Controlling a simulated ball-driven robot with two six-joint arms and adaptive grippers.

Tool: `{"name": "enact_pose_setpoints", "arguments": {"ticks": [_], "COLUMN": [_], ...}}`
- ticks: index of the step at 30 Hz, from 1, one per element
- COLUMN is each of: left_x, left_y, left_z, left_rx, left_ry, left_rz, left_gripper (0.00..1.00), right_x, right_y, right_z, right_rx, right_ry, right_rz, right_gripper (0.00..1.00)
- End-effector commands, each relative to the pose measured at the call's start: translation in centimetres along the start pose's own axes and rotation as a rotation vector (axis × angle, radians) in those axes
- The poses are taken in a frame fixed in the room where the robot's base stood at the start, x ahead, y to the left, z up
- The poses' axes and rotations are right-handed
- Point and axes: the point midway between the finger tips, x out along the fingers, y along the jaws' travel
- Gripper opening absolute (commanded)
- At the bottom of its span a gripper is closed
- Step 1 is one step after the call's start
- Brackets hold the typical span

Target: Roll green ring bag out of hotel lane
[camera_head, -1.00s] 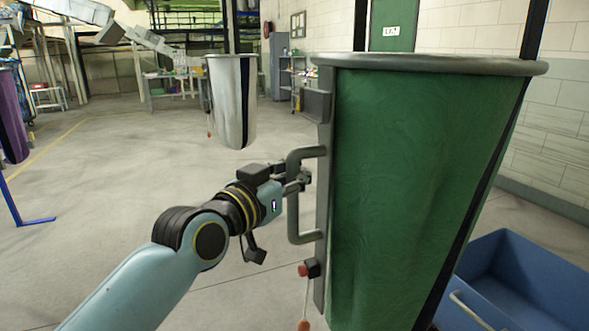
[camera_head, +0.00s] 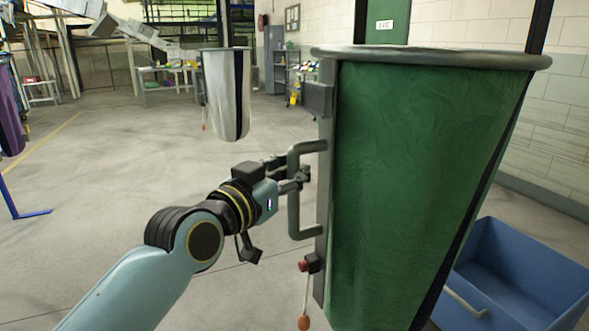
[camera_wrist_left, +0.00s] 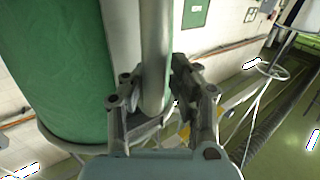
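The green ring bag (camera_head: 415,190) hangs upright from a grey ring at the right of the head view, and its green side also fills the left of the wrist view (camera_wrist_left: 55,70). A grey D-shaped handle (camera_head: 293,215) stands on its left edge, with a red button (camera_head: 303,266) and a pull cord below. My left gripper (camera_head: 290,173) is at the handle's upright bar. In the wrist view, the bar (camera_wrist_left: 155,60) runs between the two fingers; whether both press on it is unclear. My right gripper is not in view. No lane marking is readable.
A blue bin (camera_head: 525,265) stands on the floor at the lower right, close to the green bag. A white-and-dark bag (camera_head: 226,95) hangs farther back, and a purple bag (camera_head: 9,110) hangs at the far left. Open floor lies left of the green bag.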

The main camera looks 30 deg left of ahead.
Motion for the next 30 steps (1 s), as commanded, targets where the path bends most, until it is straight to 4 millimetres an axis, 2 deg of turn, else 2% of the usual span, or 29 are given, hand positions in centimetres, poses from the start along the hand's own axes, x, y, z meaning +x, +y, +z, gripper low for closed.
{"name": "enact_pose_setpoints", "arguments": {"ticks": [1, 4, 5, 14, 17, 27, 30], "left_x": [0.0, 0.0, 0.0, -0.3, -1.4, -8.8, -10.4], "left_y": [0.0, 0.0, 0.0, 0.0, 0.0, -0.1, -0.1], "left_z": [0.0, -0.1, -0.1, -0.2, -0.1, 0.0, 0.0], "left_rx": [0.001, 0.000, 0.000, -0.001, 0.000, 0.002, 0.001], "left_ry": [0.000, 0.002, 0.002, 0.004, 0.003, 0.000, 0.001], "left_rz": [0.000, 0.000, 0.000, 0.000, 0.000, -0.001, -0.001], "left_gripper": [0.29, 0.43, 0.44, 0.44, 0.44, 0.44, 0.44], "right_x": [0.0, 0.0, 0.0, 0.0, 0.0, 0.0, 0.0], "right_y": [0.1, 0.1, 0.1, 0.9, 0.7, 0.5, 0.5], "right_z": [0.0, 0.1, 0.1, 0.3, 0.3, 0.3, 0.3], "right_rx": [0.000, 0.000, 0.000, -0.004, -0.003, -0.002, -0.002], "right_ry": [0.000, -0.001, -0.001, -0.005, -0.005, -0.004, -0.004], "right_rz": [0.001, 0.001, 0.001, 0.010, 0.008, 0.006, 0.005], "right_gripper": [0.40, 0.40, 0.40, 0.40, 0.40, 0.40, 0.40]}}
